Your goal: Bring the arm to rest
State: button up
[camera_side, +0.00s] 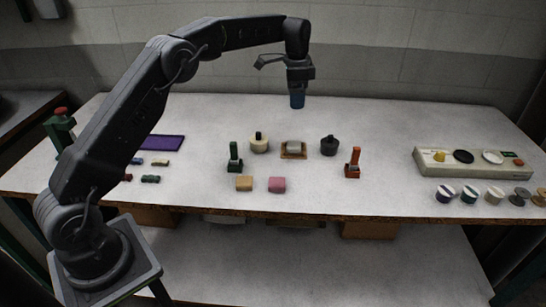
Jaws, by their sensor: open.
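My gripper (297,101) hangs at the end of my raised arm, pointing down above the back part of the white table (370,120). Its blue fingertips are small in the picture, and nothing shows held in them. It is apart from the objects on the table; the nearest are the block on a brown tray (293,155), the cream round pot (259,145) with a dark knob and the dark round pot (329,146), all in front of it.
A green-handled tool (235,158), an orange-handled tool (353,164), a tan block (244,183) and a pink block (277,184) stand mid-table. A cream panel (470,165) and several spools are right. A purple mat (163,142) and a green press (60,130) are left.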

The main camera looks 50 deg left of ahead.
jog(key=s+d+r+n+t, duration=0.1)
jog(key=s+d+r+n, duration=0.15)
jog(key=s+r, duration=0.45)
jog(key=s+d+r+n+t, duration=0.1)
jog(key=s+d+r, duration=0.4)
jog(key=s, duration=0.5)
jog(key=s+d+f+n+t, duration=0.1)
jog(key=s+f+n, duration=0.1)
jog(key=s, duration=0.9)
jog(key=s+d+f+n+t, duration=0.2)
jog(key=s+f, duration=0.1)
jog(key=s, duration=0.7)
jog(key=shift+s+f+n, duration=0.25)
jog(key=shift+s+n, duration=0.1)
